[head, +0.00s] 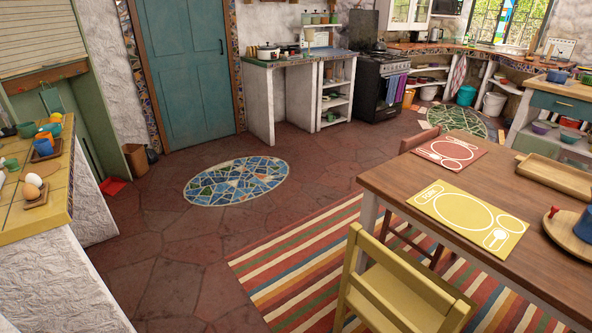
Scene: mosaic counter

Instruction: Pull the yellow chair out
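The yellow chair (398,292) stands at the lower right in the head view, by the left side of the wooden table (403,178). Its slatted back is nearest to me, and its seat runs toward the table's edge. The lower part of the chair is cut off by the bottom of the picture. A yellow place mat (468,217) lies on the table beyond the chair. My gripper is not in view.
A striped rug (290,262) lies under the chair and table. A red chair (420,139) stands farther along the table. A tiled counter (50,190) is at the left. The stone floor between is clear, with an oval mosaic (235,181) in it.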

